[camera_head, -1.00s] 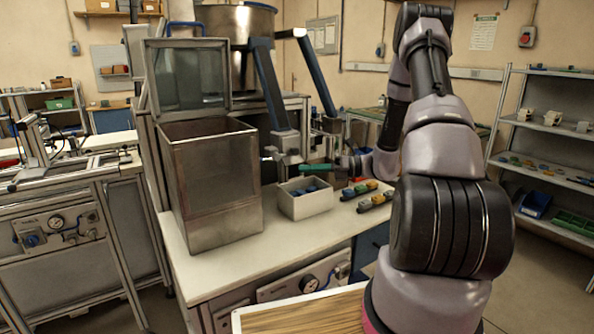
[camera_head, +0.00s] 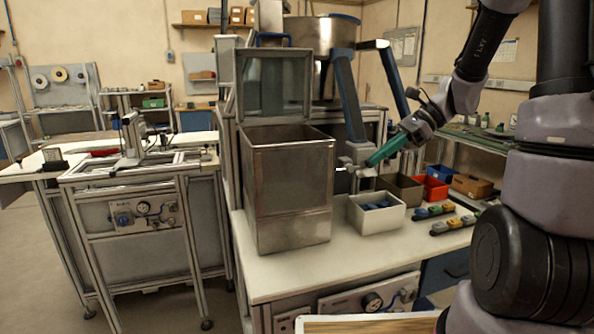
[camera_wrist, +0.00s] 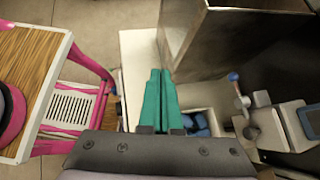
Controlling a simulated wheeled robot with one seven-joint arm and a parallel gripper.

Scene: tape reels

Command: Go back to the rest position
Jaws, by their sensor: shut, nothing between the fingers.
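My gripper (camera_head: 370,162) has green fingers and is shut with nothing between them. In the head view it is raised above the back of the white worktop, tilted down to the left, above a white bin (camera_head: 376,213) holding blue pieces. The wrist view shows the green fingers (camera_wrist: 160,80) together at the tips, above the worktop (camera_wrist: 140,52). The blue pieces (camera_wrist: 197,124) show beside the fingers there. My arm runs from the right edge of the head view.
A tall open metal container (camera_head: 290,185) with its lid up stands left of the white bin. Grey, red (camera_head: 432,188) and brown bins stand behind. Coloured parts (camera_head: 434,212) lie to the right. A metal bench (camera_head: 140,215) stands at the left. The worktop's front is clear.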

